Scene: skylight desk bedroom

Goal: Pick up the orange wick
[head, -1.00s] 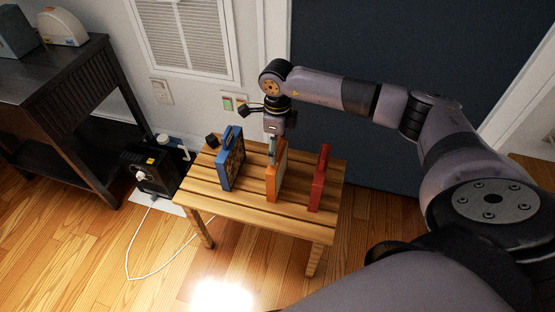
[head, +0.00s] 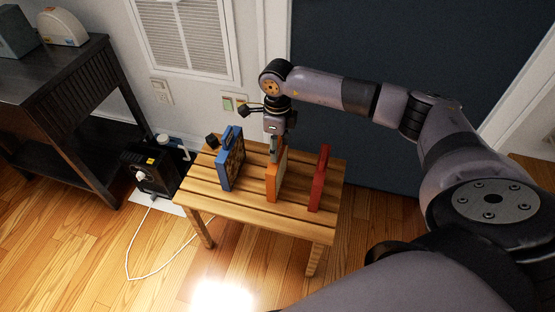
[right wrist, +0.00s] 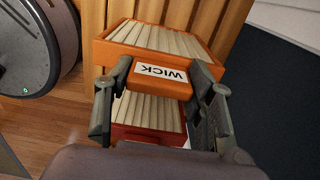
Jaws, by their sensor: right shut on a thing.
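The orange wick (head: 277,178) is an upright slab in an orange frame, standing on the slatted wooden table between a blue one and a red one. In the right wrist view its top handle with a white label reading WICK (right wrist: 160,73) and pale pleated faces show. My right gripper (right wrist: 162,82) comes down from above and is shut on the handle, one finger at each end. In the head view the gripper (head: 275,148) partly hides the wick's top. I cannot see a gap between the wick and the table. My left gripper is not in view.
The blue framed piece (head: 231,165) stands to the left and the red one (head: 320,178) to the right on the wooden table (head: 255,213). A black device (head: 150,171) sits on the floor to the left, near a dark side table (head: 62,95). A wall stands close behind.

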